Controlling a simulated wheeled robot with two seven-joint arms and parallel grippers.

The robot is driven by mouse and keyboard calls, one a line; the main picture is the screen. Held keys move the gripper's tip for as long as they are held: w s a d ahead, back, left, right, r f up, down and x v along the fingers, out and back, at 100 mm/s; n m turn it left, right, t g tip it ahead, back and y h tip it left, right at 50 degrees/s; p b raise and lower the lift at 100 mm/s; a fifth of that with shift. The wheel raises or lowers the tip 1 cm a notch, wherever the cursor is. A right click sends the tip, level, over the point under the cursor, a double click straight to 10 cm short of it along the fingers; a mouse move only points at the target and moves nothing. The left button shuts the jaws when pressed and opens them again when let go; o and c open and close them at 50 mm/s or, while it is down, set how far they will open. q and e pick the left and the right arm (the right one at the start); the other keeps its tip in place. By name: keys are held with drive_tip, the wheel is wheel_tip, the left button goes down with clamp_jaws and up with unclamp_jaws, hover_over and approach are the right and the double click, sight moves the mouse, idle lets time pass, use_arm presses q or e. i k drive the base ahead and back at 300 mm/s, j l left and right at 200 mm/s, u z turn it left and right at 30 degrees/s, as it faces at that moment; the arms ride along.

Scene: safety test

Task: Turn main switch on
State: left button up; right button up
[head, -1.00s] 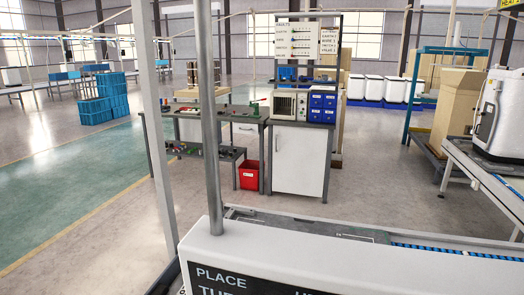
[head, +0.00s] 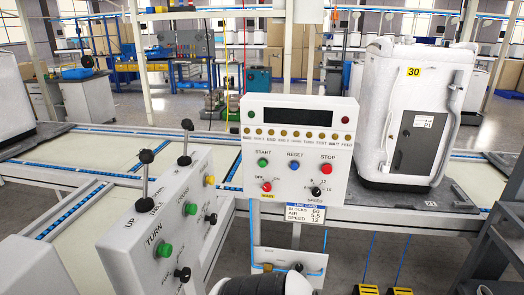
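A white control panel (head: 298,150) stands upright near the middle of the head view. A small red rotary knob (head: 267,186) sits at its lower left, with a small yellow label (head: 267,196) below it and "OFF" lettering at its upper left. The label is too small to read surely, and I cannot tell which way the knob points. A green START button (head: 262,163), a blue RESET button (head: 295,166) and a red STOP button (head: 326,169) are above it.
A white box with levers (head: 160,215) stands close in front, left of the panel. A black speed knob (head: 316,191) is right of the red knob. A white container marked 30 (head: 416,105) stands behind right. A lower plate (head: 288,263) with valves hangs below.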

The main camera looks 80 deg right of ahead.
sight(266, 187)
drive_tip(key=z, duration=2.95)
